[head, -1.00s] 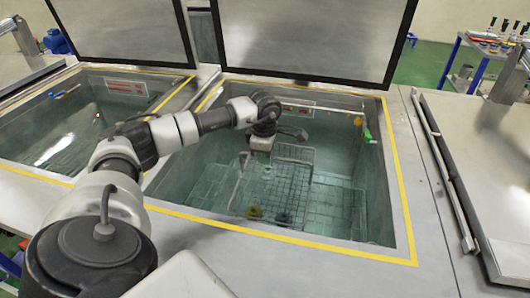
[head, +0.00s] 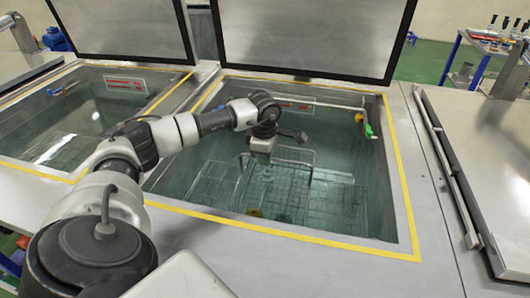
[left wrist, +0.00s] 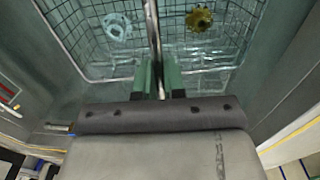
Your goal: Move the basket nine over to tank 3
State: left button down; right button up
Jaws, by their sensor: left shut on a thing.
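My left gripper (head: 262,158) reaches down into the middle tank (head: 402,190), whose lid stands open. In the left wrist view its green fingers (left wrist: 157,78) are shut on the thin handle bar of a wire basket (left wrist: 70,32). The basket (head: 325,198) hangs or rests inside the tank, seen dimly through the greenish water. A pale ring-shaped part (left wrist: 118,27) and a brass-coloured gear (left wrist: 200,19) lie in the basket. No basket number or tank number is legible. Whether the basket touches the tank floor cannot be told. My right gripper is out of view.
Another open tank (head: 20,168) with water stands to the left. A flat metal lid or top (head: 485,150) lies to the right, with a long bar (head: 445,165) along its edge. Raised lids (head: 310,35) stand behind the tanks. A blue-legged table (head: 482,45) stands back right.

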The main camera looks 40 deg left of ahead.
pick_arm(q)
jog(key=shift+f+b, duration=0.6)
jog(key=shift+f, duration=0.2)
jog(key=shift+s+d+f+b, duration=0.2)
jog(key=shift+d+f+b, duration=0.1)
jog(key=shift+f, duration=0.15)
dwell(0.8)
jog(key=c, duration=1.5)
grip_release()
jog(key=o, duration=0.4)
jog(key=shift+w+a, duration=0.2)
jog(key=r+p, duration=0.3)
jog(key=r, duration=0.4)
jog(key=r+p, duration=0.2)
jog(key=r, duration=0.6)
jog(key=r+p, duration=0.3)
jog(key=r, duration=0.4)
jog(key=shift+s+d+r+p, duration=0.15)
jog(key=shift+s+r+p, duration=0.2)
jog(key=shift+r, duration=0.05)
jog(key=shift+r, duration=0.1)
